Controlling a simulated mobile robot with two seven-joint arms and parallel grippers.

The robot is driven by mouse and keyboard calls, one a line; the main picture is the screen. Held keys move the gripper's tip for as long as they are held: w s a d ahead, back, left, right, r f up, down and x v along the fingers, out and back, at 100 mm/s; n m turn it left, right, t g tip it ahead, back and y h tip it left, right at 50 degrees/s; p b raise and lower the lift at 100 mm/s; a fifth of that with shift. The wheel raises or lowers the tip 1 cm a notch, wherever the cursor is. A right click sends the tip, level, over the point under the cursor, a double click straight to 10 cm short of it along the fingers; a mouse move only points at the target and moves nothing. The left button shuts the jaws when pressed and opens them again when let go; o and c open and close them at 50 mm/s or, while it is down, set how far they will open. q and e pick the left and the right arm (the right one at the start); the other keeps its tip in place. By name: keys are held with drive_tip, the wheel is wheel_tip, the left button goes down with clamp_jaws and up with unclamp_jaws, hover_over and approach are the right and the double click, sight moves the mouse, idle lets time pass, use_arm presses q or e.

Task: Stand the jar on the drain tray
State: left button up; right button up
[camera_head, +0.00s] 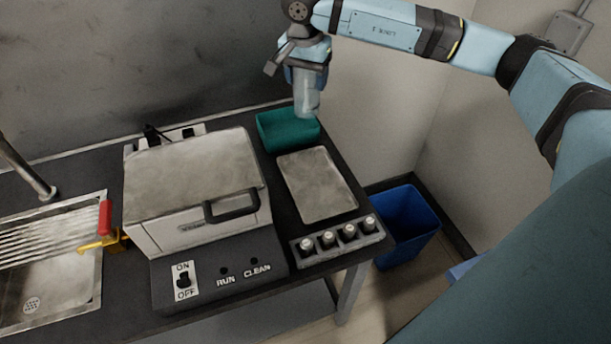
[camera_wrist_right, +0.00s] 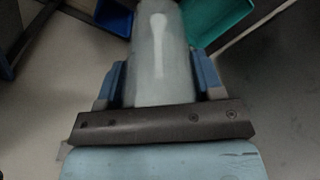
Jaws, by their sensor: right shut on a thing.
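The jar (camera_head: 306,103), pale and translucent, hangs from my right gripper (camera_head: 304,79) above the teal bin at the counter's back. My right gripper is shut on the jar; in the right wrist view the jar (camera_wrist_right: 160,55) sits between its blue fingers. The jar is clear of the counter and roughly upright. A ribbed metal draining surface (camera_head: 50,240) lies over the sink at the left, far from the jar. A flat grey plate (camera_head: 317,185) lies nearer, right of the machine. I cannot tell for certain which is the drain tray. My left gripper is out of view.
The teal bin (camera_head: 288,132) shows also in the right wrist view (camera_wrist_right: 215,22). A boxy machine (camera_head: 195,185) with a handle stands between the plate and the sink. Several small capped vials (camera_head: 328,240) stand in front of the plate. A blue bin (camera_head: 405,222) is on the floor. A tap (camera_head: 28,175) rises at the sink.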

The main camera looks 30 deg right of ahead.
drive_tip(key=shift+d+f, duration=0.1)
drive_tip(key=shift+f, duration=0.3)
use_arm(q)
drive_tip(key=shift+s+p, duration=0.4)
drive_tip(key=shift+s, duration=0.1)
use_arm(e)
drive_tip(key=shift+f, duration=9.3)
drive_tip(key=shift+s, duration=0.1)
drive_tip(key=shift+f, duration=0.2)
drive_tip(key=o, duration=1)
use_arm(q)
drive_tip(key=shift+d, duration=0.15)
